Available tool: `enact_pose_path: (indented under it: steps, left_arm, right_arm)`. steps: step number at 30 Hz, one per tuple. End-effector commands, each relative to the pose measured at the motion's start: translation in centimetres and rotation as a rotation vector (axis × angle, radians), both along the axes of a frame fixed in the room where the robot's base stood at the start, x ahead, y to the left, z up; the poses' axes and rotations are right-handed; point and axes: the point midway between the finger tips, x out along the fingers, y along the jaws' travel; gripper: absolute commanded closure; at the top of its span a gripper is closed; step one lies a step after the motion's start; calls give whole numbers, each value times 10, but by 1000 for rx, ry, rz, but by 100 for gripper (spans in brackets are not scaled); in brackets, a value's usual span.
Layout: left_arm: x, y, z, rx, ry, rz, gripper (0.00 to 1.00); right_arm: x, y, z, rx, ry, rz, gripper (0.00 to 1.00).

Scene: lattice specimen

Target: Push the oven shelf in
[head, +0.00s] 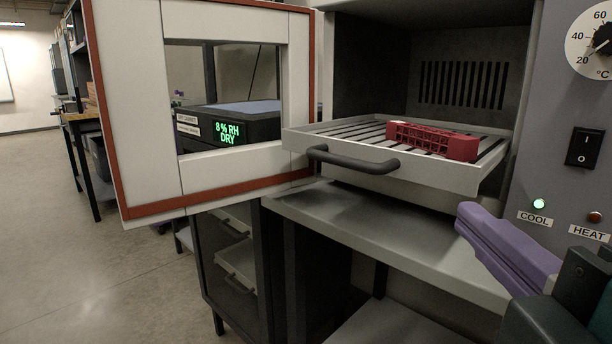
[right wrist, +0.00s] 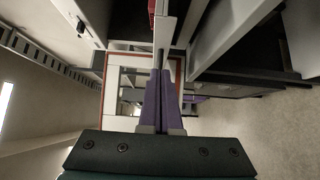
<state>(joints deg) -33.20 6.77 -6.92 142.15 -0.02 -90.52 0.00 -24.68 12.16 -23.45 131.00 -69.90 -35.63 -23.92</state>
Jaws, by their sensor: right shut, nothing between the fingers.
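The oven shelf (head: 455,178) is a pale slatted tray with a dark bar handle (head: 352,160) on its front. It sticks out of the oven chamber (head: 385,75), with its rear part inside. A red lattice specimen (head: 432,140) lies on its slats. My right gripper (head: 468,212) has purple fingers, shut and empty. In the head view it is at the lower right, below and to the right of the shelf, apparently apart from it. Its shut fingers also show in the right wrist view (right wrist: 160,75). My left gripper is not in view.
The oven door (head: 140,110), white with a red-brown seal, stands open at the left. A dry cabinet (head: 235,125) shows through its window. A grey ledge (head: 400,235) runs below the shelf. The control panel with a dial (head: 590,40) and switch (head: 585,147) is at the right.

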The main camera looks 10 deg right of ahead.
Motion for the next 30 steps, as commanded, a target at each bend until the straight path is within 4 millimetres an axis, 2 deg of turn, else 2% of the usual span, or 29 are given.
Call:
enact_pose_path:
  steps: [3, 10, 15, 18, 30]
  left_arm:
    - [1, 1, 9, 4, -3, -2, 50]
    - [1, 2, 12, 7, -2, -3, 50]
    - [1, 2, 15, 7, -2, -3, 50]
    - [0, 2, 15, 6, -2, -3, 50]
    - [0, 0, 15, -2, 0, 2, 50]
  right_arm:
    - [26, -4, 4, -1, -4, -2, 100]
    - [73, -10, 2, 1, -2, -3, 100]
    - [86, -31, 0, -2, 2, -4, 100]
    - [91, -37, 0, 2, 3, -2, 100]
    - [94, -41, -1, 4, 2, -2, 100]
